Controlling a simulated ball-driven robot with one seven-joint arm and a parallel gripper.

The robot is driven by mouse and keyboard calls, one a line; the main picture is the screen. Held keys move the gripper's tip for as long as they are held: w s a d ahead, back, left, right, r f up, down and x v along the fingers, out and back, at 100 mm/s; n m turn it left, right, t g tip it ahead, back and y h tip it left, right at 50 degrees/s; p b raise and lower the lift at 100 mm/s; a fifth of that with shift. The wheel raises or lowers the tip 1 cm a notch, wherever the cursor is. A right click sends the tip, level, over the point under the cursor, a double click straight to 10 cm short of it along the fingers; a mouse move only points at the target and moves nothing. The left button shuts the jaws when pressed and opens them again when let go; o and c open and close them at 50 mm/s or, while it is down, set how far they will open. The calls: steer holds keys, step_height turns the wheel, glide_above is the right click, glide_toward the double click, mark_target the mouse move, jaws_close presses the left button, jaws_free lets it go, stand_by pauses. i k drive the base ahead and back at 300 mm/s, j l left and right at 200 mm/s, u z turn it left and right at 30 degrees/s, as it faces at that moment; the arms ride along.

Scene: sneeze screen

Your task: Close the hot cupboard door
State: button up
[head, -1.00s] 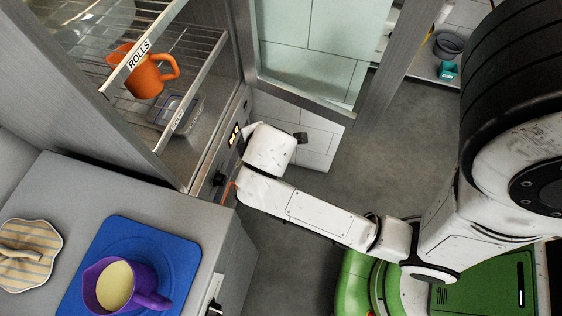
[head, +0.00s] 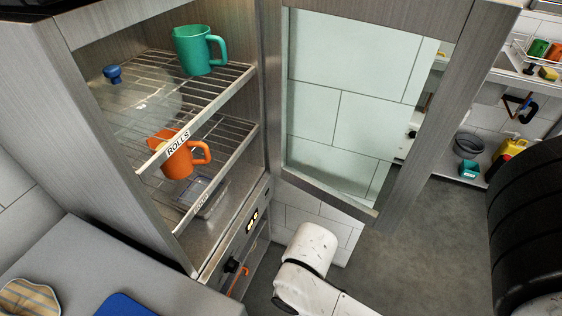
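The hot cupboard (head: 55,95) is a steel cabinet on the left in the head view, with its front open. Its glass door (head: 345,110), in a steel frame, stands swung wide open to the right of the cabinet. A clear container (head: 200,197) sits lower down. My arm is at the bottom centre, below the door; my gripper is not in view.
A grey counter (head: 60,265) with a blue mat (head: 125,305) and a striped cloth-like item (head: 30,297) is at lower left. At right, shelves hold a dark bowl (head: 468,145), a teal box (head: 469,169) and a yellow item (head: 511,147). Grey floor (head: 420,240) is clear right of my arm.

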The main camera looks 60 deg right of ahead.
mark_target(479, 29)
steer(key=k+l+u, duration=0.15)
steer(key=l+u, duration=0.3)
steer(key=k+l+u, duration=0.25)
steer(key=u, duration=0.2)
steer(key=k+l+u, duration=0.25)
steer(key=u, duration=0.2)
steer(key=k+l+u, duration=0.1)
steer(key=k+u, duration=0.15)
steer(key=u, duration=0.25)
steer(key=k+l+z, duration=0.2)
steer(key=k, duration=0.2)
steer(key=k+l+z, duration=0.2)
steer(key=k, duration=0.15)
steer(key=k+l+z, duration=0.2)
steer(key=k+z, duration=0.25)
steer(key=k+l+z, duration=0.3)
steer(key=z, duration=0.15)
